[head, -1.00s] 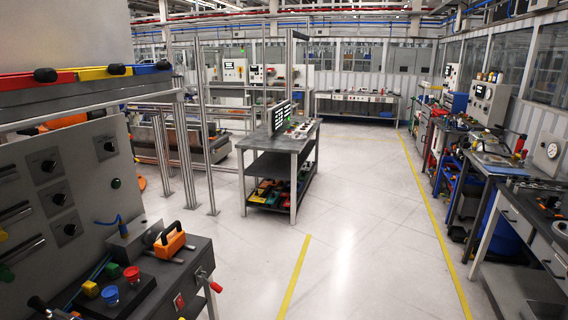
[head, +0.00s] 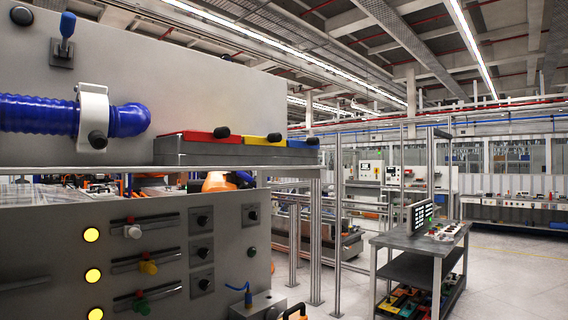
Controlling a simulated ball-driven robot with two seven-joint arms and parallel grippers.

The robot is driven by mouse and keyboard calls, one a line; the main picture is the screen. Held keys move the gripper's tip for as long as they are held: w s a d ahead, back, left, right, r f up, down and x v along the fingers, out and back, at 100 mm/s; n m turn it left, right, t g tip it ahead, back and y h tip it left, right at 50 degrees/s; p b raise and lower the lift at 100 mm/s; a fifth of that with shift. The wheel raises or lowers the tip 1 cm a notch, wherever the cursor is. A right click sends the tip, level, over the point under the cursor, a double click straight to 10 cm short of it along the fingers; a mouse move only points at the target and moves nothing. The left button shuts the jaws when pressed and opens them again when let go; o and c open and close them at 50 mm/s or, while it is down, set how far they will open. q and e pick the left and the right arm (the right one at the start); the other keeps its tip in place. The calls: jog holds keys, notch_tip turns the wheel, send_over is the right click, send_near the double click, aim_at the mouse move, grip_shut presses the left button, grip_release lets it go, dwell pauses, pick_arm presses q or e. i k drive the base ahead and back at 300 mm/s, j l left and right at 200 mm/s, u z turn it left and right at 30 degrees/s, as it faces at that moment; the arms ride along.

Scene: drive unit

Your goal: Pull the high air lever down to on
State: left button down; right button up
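A small lever with a blue handle (head: 67,26) stands upright on a dark plate high on the grey panel (head: 210,60), at the upper left; I take it to be the high air lever. Its handle points up. Neither of my grippers shows in the head view, and nothing touches the lever.
A thick blue hose (head: 38,113) runs below the lever through a white clamp (head: 94,120). Lit yellow lamps and sliders fill the lower panel (head: 60,245). A workbench (head: 420,240) stands farther right.

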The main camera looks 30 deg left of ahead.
aim_at(69, 22)
jog(key=k+j+u, duration=0.15)
jog(key=k+j, duration=0.6)
jog(key=j, duration=0.1)
